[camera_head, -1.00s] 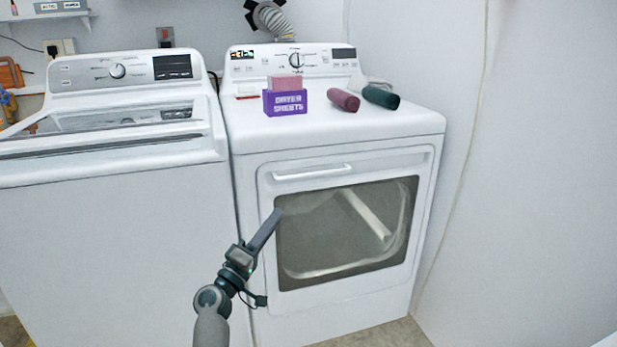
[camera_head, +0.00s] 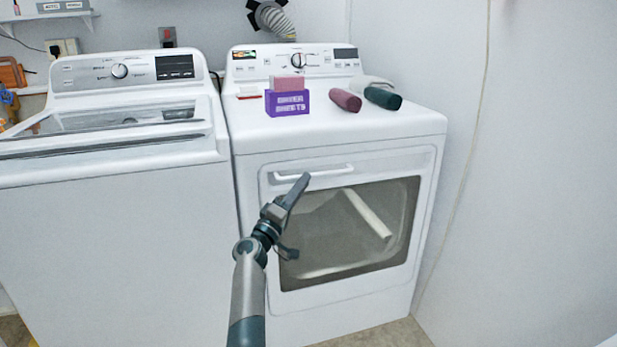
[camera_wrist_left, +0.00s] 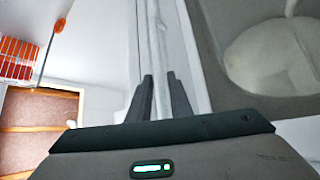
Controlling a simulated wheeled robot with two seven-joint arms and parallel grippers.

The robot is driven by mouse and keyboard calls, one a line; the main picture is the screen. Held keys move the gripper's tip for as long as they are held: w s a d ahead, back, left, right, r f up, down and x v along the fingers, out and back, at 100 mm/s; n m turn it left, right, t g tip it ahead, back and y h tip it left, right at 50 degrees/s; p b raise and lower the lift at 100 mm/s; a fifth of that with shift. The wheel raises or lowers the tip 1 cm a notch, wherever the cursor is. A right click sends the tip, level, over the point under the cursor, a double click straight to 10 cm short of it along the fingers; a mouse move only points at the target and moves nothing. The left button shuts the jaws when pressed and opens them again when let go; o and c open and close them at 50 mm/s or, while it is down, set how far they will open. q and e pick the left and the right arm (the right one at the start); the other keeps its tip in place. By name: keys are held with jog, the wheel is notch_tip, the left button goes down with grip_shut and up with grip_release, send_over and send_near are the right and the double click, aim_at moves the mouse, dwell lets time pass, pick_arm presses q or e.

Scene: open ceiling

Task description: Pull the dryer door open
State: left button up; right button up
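The white dryer door (camera_head: 305,285) is shut, with a dark glass window (camera_head: 365,230) and a horizontal white handle (camera_head: 335,171) near its top. The window also shows at the right of the left wrist view (camera_wrist_left: 220,88). My left gripper (camera_head: 303,181) is in front of the handle's left half and overlaps it in the head view. In the left wrist view my left gripper (camera_wrist_left: 159,76) has its two dark fingers apart, with a white strip ahead of and between them. Whether the fingers touch the handle cannot be told. My right gripper is not in view.
A white washer (camera_head: 120,230) stands close on the dryer's left, and a wall (camera_head: 530,180) rises close on its right. A purple dryer sheets box (camera_head: 288,104), a maroon roll (camera_head: 345,100) and a dark green roll (camera_head: 382,97) are on the dryer top.

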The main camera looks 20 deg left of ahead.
pick_arm(q)
jog(key=shift+x, duration=2.05)
grip_shut()
